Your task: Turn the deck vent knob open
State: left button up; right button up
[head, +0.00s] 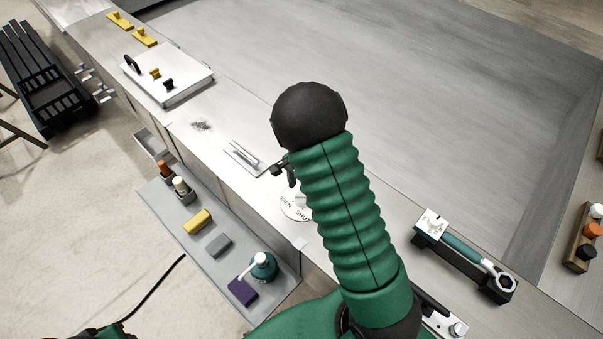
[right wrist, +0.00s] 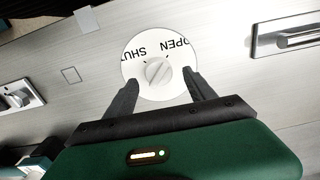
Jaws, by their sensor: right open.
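The deck vent knob (right wrist: 158,72) is a small round grey knob with a ridge, in the middle of a white dial (right wrist: 131,76) marked OPEN and SHUT. In the right wrist view my right gripper (right wrist: 160,80) is open, with one black finger on each side of the knob's near side and nothing held. I cannot tell whether a finger touches the dial. In the head view the dial (head: 292,210) shows only in part, as my green right arm covers the rest. The right gripper (head: 286,173) shows there as a small black part beside the arm.
A grey recessed handle (head: 245,156) lies beyond the dial. A green-handled wrench (head: 463,252) lies right of my arm. The broad grey surface (head: 430,90) beyond is clear.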

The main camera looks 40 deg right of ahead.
notch_tip(320, 180, up, 14)
jog(key=b, duration=0.2)
jog(key=shift+f, duration=0.15)
